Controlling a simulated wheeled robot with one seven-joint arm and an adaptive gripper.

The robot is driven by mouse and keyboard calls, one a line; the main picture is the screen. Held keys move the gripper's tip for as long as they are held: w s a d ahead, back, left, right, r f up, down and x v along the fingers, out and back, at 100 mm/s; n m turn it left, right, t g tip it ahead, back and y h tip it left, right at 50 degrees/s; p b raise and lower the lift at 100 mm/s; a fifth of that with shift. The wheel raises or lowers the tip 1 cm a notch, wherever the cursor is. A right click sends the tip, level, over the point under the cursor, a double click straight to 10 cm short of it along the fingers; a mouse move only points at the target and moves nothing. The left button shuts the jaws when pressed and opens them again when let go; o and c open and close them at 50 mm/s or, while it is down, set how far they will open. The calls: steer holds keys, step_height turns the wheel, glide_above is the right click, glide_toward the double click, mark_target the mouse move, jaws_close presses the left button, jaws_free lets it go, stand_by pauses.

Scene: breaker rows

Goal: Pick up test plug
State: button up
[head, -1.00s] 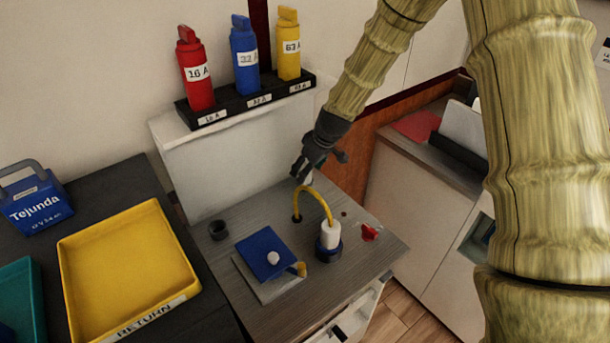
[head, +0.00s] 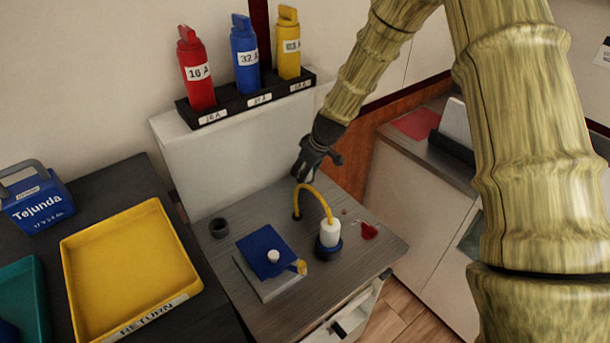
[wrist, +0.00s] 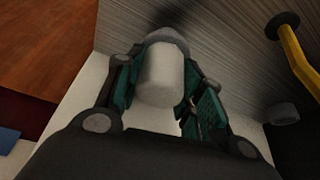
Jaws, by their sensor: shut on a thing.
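My gripper (head: 304,170) is over the back of the grey wood-grain counter. In the wrist view my gripper (wrist: 158,82) is shut on a white cylinder with a grey collar, which looks like the test plug (wrist: 161,78); its teal-padded fingers are on either side of it. In the head view the held piece is mostly hidden by the gripper. A separate white plug (head: 330,233) with a yellow cable (head: 316,189) stands upright in a dark blue ring on the counter, in front and right of my gripper.
A blue-topped block (head: 265,250), a dark cup (head: 219,228) and a red piece (head: 369,231) are on the counter (head: 235,210). Red, blue and yellow breakers stand in a black rack (head: 225,112) behind. A yellow RETURN tray (head: 130,262) is at left. The cable arches close to my gripper.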

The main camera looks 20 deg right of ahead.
mark_target(304, 165)
steer(key=shift+w+r+b, duration=0.1)
steer(key=shift+r+b, duration=0.4)
steer(key=shift+r, duration=0.3)
steer(key=shift+r+b, duration=0.45)
steer(key=shift+r, duration=0.45)
steer(key=s+d+r+b, duration=0.1)
steer(key=s+b, duration=0.3)
steer(key=s, duration=1.2)
steer(key=shift+d+r, duration=0.3)
steer(key=shift+d, duration=0.35)
